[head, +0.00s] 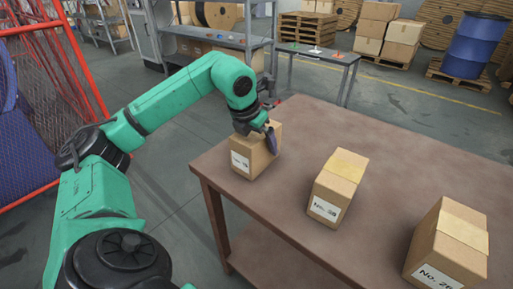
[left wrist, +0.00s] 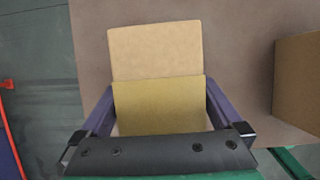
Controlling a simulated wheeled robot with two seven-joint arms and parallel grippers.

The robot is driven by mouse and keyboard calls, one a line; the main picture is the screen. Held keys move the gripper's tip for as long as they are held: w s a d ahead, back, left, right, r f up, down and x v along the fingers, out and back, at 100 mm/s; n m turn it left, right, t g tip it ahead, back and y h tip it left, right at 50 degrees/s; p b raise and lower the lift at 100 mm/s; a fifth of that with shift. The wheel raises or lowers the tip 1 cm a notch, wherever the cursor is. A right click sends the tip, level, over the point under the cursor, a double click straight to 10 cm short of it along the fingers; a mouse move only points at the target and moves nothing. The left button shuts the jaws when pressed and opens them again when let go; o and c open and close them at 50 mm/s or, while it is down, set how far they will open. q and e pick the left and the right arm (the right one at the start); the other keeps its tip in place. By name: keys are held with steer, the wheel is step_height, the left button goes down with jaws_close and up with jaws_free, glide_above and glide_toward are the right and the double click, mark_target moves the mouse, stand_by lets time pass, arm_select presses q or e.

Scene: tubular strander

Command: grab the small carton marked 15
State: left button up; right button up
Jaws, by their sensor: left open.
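The small carton (head: 246,162), with a white label that seems to read No. 15, stands upright at the left corner of the brown table. My left gripper (head: 268,135) is right over it, pointing down. In the left wrist view the carton top (left wrist: 155,52) lies below and between the two spread purple fingers of the gripper (left wrist: 158,108). The jaws are open, one finger on each side of the carton. Whether a finger touches it I cannot tell. My right gripper is not in view.
A second carton (head: 336,186), its label hard to read, stands mid-table, and one marked No. 26 (head: 449,245) stands at the right. The second also seems to show in the left wrist view (left wrist: 298,80). Bare brown tabletop (head: 300,130) lies between them. A red mesh fence (head: 50,80) is at left.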

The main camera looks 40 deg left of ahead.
arm_select(q)
steer(key=shift+f, duration=0.2)
stand_by(0.4)
steer(key=shift+r, duration=0.1)
jaws_close()
